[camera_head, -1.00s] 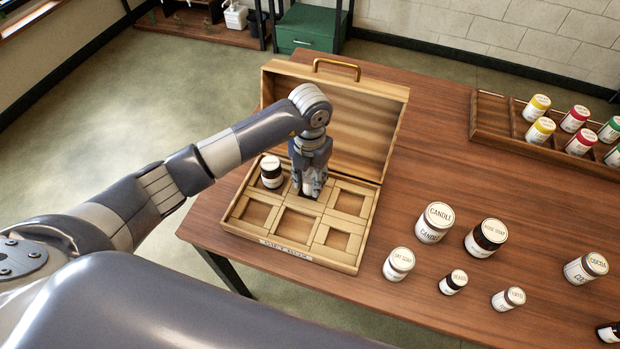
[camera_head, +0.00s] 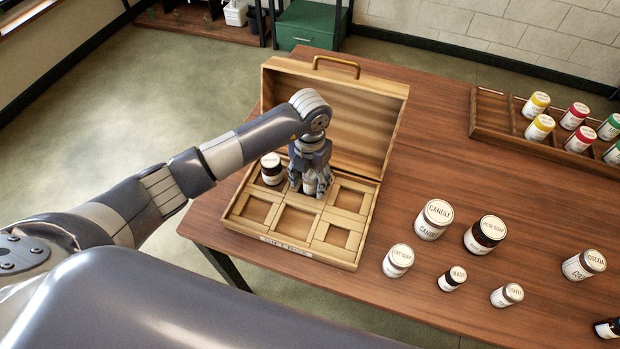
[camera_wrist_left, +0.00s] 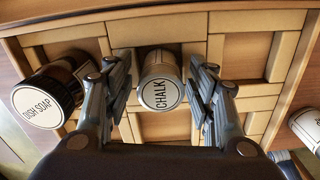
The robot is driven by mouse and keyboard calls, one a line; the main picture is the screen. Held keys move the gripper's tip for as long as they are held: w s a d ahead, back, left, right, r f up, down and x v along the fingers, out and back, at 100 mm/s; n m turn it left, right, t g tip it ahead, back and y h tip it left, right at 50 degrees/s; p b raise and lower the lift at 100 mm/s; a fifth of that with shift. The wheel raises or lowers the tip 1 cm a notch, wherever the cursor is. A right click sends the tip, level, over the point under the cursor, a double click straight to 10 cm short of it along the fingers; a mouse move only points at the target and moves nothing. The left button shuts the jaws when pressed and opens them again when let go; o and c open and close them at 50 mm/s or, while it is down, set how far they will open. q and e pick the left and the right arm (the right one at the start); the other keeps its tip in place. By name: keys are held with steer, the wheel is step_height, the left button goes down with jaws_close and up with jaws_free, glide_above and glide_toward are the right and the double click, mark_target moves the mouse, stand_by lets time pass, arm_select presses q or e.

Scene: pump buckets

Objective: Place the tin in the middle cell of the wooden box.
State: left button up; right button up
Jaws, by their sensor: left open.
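The tin, a pale tin with a white lid reading CHALK (camera_wrist_left: 160,85), sits in the back-row middle cell of the wooden box. My left gripper (camera_head: 311,192) is open over that cell. In the left wrist view its fingers (camera_wrist_left: 162,88) stand on both sides of the tin, with a gap to each side. In the head view the fingers mostly hide the tin. The wooden box (camera_head: 302,257) lies open on the table with its lid raised at the back. My right gripper is not in view.
A dark DISH SOAP jar (camera_head: 271,169) stands in the back left cell, close to my left gripper. The other visible cells are empty. Several jars, including a CANDLE jar (camera_head: 433,220), stand right of the box. A wooden rack (camera_head: 488,118) holds coloured-lid jars.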

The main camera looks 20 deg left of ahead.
mark_target(310, 176)
arm_select(q)
steer(key=shift+r, duration=0.4)
step_height(310, 176, up, 11)
steer(key=b, duration=0.2)
steer(key=shift+f+b, duration=0.2)
steer(key=shift+b, duration=0.2)
steer(key=shift+r, duration=0.4)
steer(key=shift+s+f, duration=0.1)
steer(key=shift+s, duration=0.05)
